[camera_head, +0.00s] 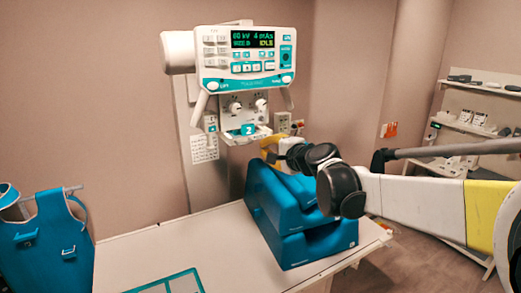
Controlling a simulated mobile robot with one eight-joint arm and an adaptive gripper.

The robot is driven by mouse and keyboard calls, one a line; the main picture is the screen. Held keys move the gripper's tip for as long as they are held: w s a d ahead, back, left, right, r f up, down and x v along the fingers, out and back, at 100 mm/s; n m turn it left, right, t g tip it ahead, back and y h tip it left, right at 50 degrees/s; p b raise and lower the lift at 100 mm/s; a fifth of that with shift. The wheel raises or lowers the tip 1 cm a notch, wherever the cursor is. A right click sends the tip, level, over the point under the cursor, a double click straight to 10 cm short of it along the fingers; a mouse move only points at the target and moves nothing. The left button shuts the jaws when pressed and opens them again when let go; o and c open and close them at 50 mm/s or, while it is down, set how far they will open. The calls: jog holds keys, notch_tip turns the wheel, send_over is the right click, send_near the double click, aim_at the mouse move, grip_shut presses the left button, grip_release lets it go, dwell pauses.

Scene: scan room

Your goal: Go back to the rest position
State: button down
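My arm (420,203), white and yellow with black joints, reaches in from the right edge toward the middle of the view. Its far end, with my gripper (270,147), is small and partly hidden behind the black wrist joints. It is in front of the wall, just below and right of the white X-ray unit, above the back of the blue foam blocks. I cannot make out its fingers, or whether it is open, shut or holding anything.
The X-ray unit (212,82) with a lit display hangs above the white table (215,250). Blue foam blocks (290,250) sit on the table's right end, under my wrist. A blue apron (45,245) hangs at left. White shelves (455,150) stand at right.

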jog(key=s+d+f+n+g+h+b, duration=0.2)
jog(key=s+d+f+b, duration=0.6)
jog(key=s+f, duration=0.4)
jog(key=s+d+f+n+g+h+b, duration=0.1)
jog(key=s+d+f+n+h+b, duration=0.3)
jog(key=s+f, duration=0.9)
jog(key=s+d+f+n+g+h+b, duration=0.2)
jog(key=s+d+f+n+b, duration=0.3)
jog(key=s+d+f+b, duration=0.6)
notch_tip(320, 180, down, 7)
jog(key=s+h+b, duration=0.1)
jog(key=b, duration=0.2)
jog(key=shift+s+d+g, duration=0.15)
jog(key=shift+d+g, duration=0.15)
jog(key=shift+r, duration=0.1)
